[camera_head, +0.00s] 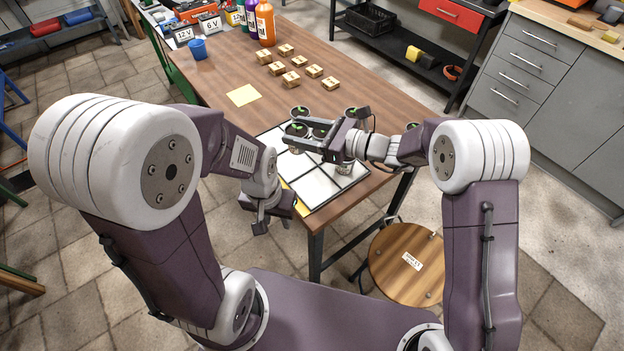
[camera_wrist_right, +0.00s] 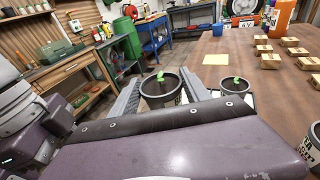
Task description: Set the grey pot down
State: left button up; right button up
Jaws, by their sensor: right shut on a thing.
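My right gripper (camera_head: 297,139) reaches left over the near end of the table and is shut on a grey pot (camera_head: 297,130) with a green sprout. In the right wrist view the held grey pot (camera_wrist_right: 160,92) sits upright between the two fingers. Another pot (camera_wrist_right: 235,86) stands just right of it there. More small pots with sprouts (camera_head: 299,111) are close around the gripper, partly hidden by it. A white mat with black grid lines (camera_head: 330,183) lies below the gripper. My left gripper (camera_head: 272,224) hangs empty and open off the table's near left edge.
A blue cup (camera_head: 197,49) and an orange bottle (camera_head: 265,24) stand at the far end. A round wooden stool (camera_head: 405,290) stands right of the near table leg.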

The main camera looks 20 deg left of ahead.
jog(key=s+d+f, duration=0.1)
jog(key=d+f, duration=0.1)
jog(key=f, duration=0.1)
jog(key=s+d+f, duration=0.2)
jog(key=f, duration=0.1)
jog(key=s+d+f+b, duration=0.1)
jog(key=s+d+f, duration=0.1)
jog(key=shift+d+f, duration=0.1)
jog(key=shift+f, duration=0.3)
jog(key=o, duration=1.6)
jog(key=shift+o, duration=0.2)
